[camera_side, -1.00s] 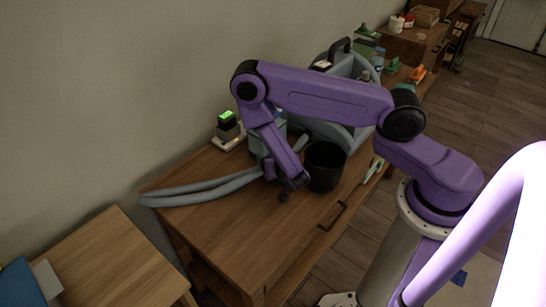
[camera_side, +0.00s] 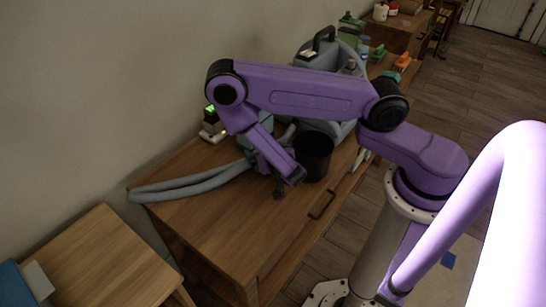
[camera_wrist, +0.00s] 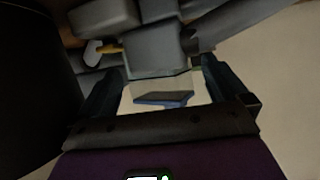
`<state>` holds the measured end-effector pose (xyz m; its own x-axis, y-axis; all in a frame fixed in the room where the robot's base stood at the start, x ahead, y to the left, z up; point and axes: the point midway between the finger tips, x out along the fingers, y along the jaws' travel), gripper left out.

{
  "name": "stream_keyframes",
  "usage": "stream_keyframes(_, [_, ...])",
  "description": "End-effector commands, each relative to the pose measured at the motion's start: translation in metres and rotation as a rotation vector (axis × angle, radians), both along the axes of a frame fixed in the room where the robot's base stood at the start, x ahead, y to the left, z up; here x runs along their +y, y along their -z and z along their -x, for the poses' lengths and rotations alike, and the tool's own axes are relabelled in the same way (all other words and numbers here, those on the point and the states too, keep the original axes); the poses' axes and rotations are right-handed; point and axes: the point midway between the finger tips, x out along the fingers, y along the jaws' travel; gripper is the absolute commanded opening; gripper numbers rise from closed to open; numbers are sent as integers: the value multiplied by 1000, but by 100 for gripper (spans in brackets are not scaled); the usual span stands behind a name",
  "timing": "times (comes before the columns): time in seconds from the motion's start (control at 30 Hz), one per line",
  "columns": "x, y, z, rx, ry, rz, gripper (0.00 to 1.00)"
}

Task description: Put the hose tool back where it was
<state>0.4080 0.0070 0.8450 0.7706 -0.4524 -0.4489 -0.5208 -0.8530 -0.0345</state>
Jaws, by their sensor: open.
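The grey hose (camera_side: 185,188) lies in long loops on the wooden cabinet top and overhangs its left end. It runs behind my arm toward the grey-blue machine (camera_side: 318,48) with a black handle. My gripper (camera_side: 279,190) points down low over the cabinet top, just left of a black cup (camera_side: 314,157). In the wrist view my gripper (camera_wrist: 163,72) is open, its dark fingers apart. A grey blocky part (camera_wrist: 155,45) with a pale lower end shows between and beyond the fingers; I cannot tell if it is the hose tool or if they touch it.
A small device with a green light (camera_side: 211,116) stands by the wall. Green and orange items (camera_side: 402,62) sit toward the far end. A lower wooden table (camera_side: 95,262) stands at the front left. The cabinet's front top is mostly clear.

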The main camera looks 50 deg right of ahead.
Motion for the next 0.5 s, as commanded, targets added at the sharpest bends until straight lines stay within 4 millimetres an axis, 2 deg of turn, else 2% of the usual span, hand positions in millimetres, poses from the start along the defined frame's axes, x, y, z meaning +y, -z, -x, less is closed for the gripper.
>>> stream_keyframes(0.27, [22,-22,36,0,-6,2,100])
stream_keyframes(0.5, [25,-26,41,-4,-2,4,100])
